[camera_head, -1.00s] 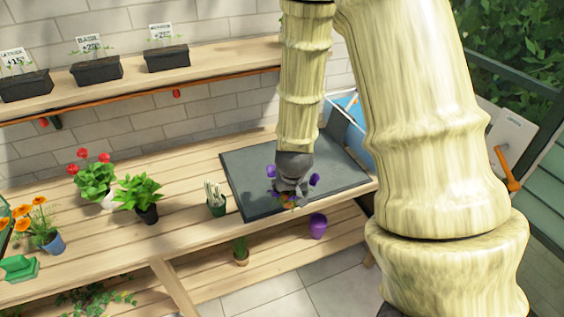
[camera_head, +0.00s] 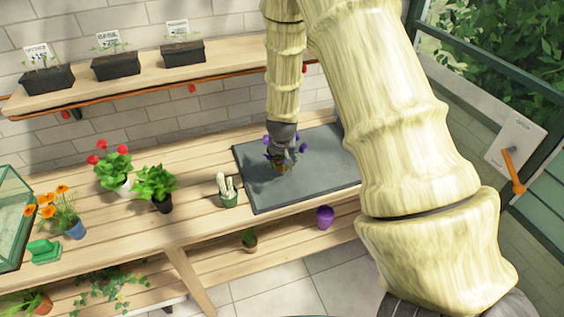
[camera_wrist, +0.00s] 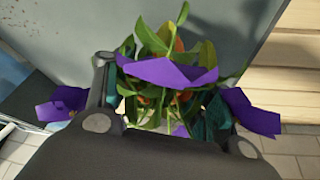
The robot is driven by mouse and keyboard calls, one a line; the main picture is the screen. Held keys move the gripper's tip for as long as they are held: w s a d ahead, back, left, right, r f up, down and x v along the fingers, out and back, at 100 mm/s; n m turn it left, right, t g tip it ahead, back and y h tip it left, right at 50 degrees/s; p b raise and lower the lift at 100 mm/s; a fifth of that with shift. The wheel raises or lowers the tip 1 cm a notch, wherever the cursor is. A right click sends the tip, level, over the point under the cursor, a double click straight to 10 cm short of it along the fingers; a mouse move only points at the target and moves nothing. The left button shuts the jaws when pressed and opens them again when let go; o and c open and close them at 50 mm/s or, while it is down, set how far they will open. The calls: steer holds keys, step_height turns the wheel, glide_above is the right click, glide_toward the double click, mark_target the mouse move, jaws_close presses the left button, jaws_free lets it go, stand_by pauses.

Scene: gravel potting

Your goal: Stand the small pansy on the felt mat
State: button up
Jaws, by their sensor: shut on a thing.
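The small pansy (camera_head: 280,166), with purple petals, green leaves and a small orange-brown pot, is over the dark grey felt mat (camera_head: 315,165) in the head view. My gripper (camera_head: 284,148) is shut on it from above. In the wrist view the pansy's purple petals and green leaves (camera_wrist: 165,70) fill the space between the fingers. The mat (camera_wrist: 228,35) lies behind them. The pot is mostly hidden by foliage there, and I cannot tell whether its base touches the mat.
A dark-potted leafy plant (camera_head: 155,185) and a red-flowered plant (camera_head: 112,168) stand further left. A purple pot (camera_head: 325,216) is on the lower shelf. The mat's right part is clear.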

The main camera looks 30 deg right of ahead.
mark_target(282, 163)
steer(key=shift+w+f+p, duration=0.2)
steer(key=shift+f+p, duration=0.5)
steer(key=shift+f, duration=1.05)
steer(key=shift+f, duration=0.15)
steer(key=o, duration=1.1)
steer(key=shift+o, duration=0.2)
steer(key=shift+r, duration=0.25)
steer(key=b+v, duration=0.2)
steer(key=v, duration=1)
steer(key=shift+f, duration=0.1)
